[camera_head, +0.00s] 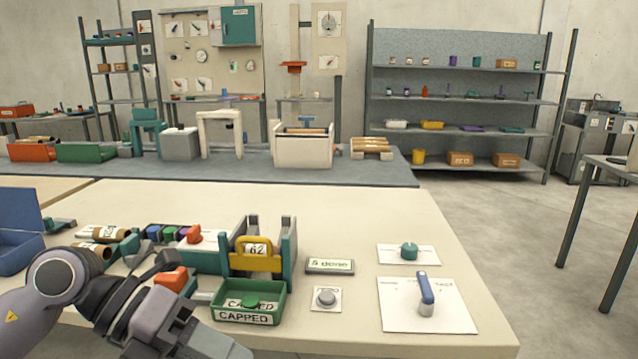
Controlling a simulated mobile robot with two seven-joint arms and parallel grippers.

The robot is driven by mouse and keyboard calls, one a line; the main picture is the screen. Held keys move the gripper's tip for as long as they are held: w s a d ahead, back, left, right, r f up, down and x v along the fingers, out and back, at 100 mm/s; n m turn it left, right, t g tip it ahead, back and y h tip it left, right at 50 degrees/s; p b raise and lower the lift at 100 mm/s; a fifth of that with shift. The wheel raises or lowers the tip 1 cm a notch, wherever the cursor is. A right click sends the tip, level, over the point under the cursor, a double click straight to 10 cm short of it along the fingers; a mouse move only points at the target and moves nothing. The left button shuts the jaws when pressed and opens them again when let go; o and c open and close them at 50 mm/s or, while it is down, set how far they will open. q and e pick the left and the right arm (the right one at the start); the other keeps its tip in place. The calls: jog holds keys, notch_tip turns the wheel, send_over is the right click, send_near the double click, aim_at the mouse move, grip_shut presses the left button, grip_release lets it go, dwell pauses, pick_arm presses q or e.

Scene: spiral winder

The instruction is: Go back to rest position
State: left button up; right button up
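My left arm comes in from the left over the near part of the cream table (370,215). The grey body of my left gripper (185,335) is at the bottom edge, left of and in front of the green tray labelled CAPPED (246,317). Its fingertips cannot be made out, so I cannot tell if it is open or shut, or if it holds anything. My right gripper is not in view.
Behind the tray stands a winder-like fixture with a yellow piece marked 62 (255,253). Cardboard tubes (103,233) and a blue bin (20,230) lie left.

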pick_arm(q)
jog(key=d+r+n+t+h+p, duration=0.2)
jog(key=d+r+n+h, duration=0.35)
jog(key=h, duration=0.35)
jog(key=w+a+f+n+t+y+p, duration=0.2)
jog(key=a+f+n+t+y, duration=0.25)
jog(key=n+t, duration=0.5)
jog(key=w+a+f+n+t+y+p, duration=0.2)
jog(key=a+f+n+t+y, duration=0.4)
jog(key=n, duration=0.6)
jog(key=s+a+f+n+g+y+p, duration=0.1)
jog(key=s+f+n, duration=0.4)
jog(key=f, duration=0.5)
jog(key=s+a+f+n+g+y+p, duration=0.1)
jog(key=s+a+f+n+g+y, duration=0.1)
jog(key=s+f+n+g+y, duration=0.3)
jog(key=s+f+g+y, duration=0.1)
jog(key=s+f, duration=0.3)
jog(key=f, duration=0.1)
jog(key=shift+a+n, duration=0.3)
jog(key=shift+a, duration=0.05)
